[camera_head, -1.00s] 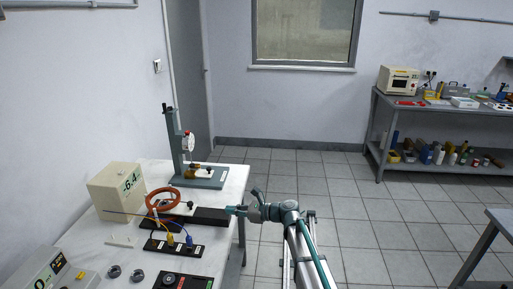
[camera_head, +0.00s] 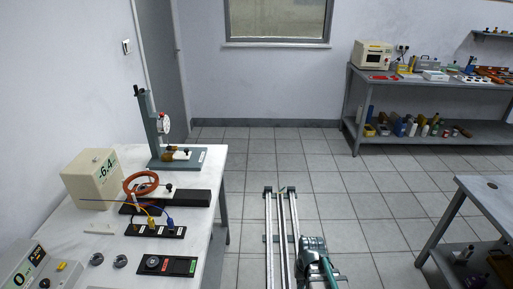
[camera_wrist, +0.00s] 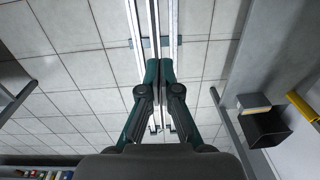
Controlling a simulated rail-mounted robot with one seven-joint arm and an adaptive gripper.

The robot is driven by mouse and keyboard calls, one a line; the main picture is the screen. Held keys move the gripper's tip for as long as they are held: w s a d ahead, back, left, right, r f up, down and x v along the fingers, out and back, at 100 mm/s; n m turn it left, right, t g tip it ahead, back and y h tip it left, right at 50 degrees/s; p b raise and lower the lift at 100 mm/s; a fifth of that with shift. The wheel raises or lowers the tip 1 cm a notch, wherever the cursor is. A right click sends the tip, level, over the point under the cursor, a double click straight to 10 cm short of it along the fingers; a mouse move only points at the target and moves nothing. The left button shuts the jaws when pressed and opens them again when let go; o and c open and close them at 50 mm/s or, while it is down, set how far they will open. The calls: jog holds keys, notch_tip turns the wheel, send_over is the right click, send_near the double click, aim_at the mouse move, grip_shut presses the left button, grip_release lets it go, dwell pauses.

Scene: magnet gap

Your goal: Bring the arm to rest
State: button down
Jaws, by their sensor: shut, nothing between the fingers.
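My gripper (camera_wrist: 158,68) shows in the wrist view with its two dark teal fingers together, shut and empty. Floor tiles and the pale rails lie behind it. In the head view my teal and grey arm (camera_head: 315,262) is folded low at the bottom, beside the rails and clear of the bench. I cannot make out the fingertips there. On the bench, the dial gauge stand (camera_head: 160,130) is upright at the back. The cream meter box (camera_head: 92,180) reads -6.4, and the orange coil (camera_head: 140,184) sits to its right.
The white bench (camera_head: 210,165) is at the left, apart from my arm. A grey table (camera_head: 485,200) stands at the right, and a shelved workbench (camera_head: 420,90) at the back right. The tiled floor between is open. The wrist view shows a dark open box (camera_wrist: 268,128) at the right.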

jog(key=s+f+g, duration=0.2)
jog(key=s+f, duration=0.4)
jog(key=s, duration=0.4)
jog(key=s+f+g, duration=0.2)
jog(key=s+f, duration=0.4)
jog(key=s, duration=0.4)
jog(key=s+d+f+g, duration=0.1)
jog(key=s+f+g, duration=0.2)
jog(key=s+f, duration=0.3)
jog(key=s, duration=0.4)
jog(key=shift+f+n, duration=0.2)
jog(key=shift+n, duration=0.1)
